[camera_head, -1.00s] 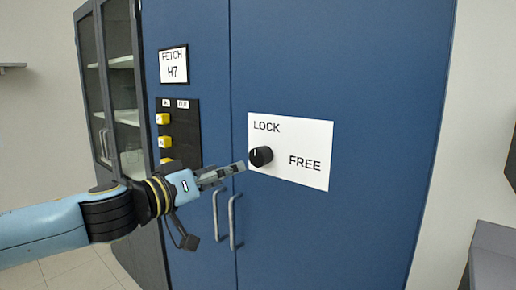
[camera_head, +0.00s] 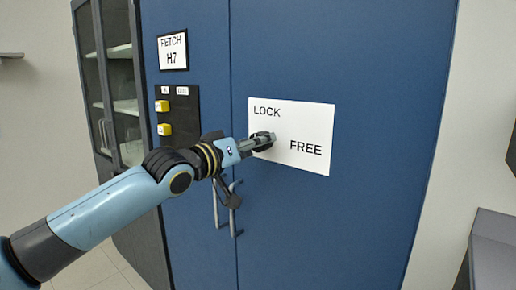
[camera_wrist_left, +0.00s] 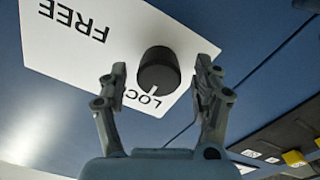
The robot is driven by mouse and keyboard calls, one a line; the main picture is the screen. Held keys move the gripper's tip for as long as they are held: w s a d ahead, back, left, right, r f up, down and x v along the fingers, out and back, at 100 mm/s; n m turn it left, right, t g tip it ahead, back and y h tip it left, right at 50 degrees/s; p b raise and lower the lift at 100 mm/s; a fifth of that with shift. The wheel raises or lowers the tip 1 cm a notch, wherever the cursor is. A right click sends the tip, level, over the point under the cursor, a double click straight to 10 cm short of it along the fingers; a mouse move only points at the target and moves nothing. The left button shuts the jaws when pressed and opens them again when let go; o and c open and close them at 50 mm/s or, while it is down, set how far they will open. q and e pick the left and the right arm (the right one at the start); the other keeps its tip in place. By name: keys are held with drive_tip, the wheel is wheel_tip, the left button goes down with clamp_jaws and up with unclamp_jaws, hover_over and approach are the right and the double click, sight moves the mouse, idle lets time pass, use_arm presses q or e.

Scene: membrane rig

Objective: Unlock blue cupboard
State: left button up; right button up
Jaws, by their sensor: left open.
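The blue cupboard (camera_head: 345,60) fills the middle of the head view. A white plate (camera_head: 315,125) on its right door reads LOCK at upper left and FREE at lower right. A black round knob (camera_wrist_left: 158,74) sits on the plate. Its white mark points toward the word LOCK in the left wrist view. My left gripper (camera_head: 270,139) is at the knob and hides much of it in the head view. In the left wrist view its two fingers stand open, one on each side of the knob, with gaps visible. My right gripper is not in view.
Two vertical door handles (camera_head: 234,210) hang below the plate, close under my left wrist. A black panel with yellow buttons (camera_head: 164,130) and a FETCH H7 sign (camera_head: 173,52) are on the left door. A glass-fronted cabinet (camera_head: 118,85) stands at left.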

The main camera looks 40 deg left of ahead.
use_arm(q)
drive_tip(key=shift+w+d, duration=0.1)
drive_tip(key=shift+w, duration=0.5)
drive_tip(key=c, duration=1.2)
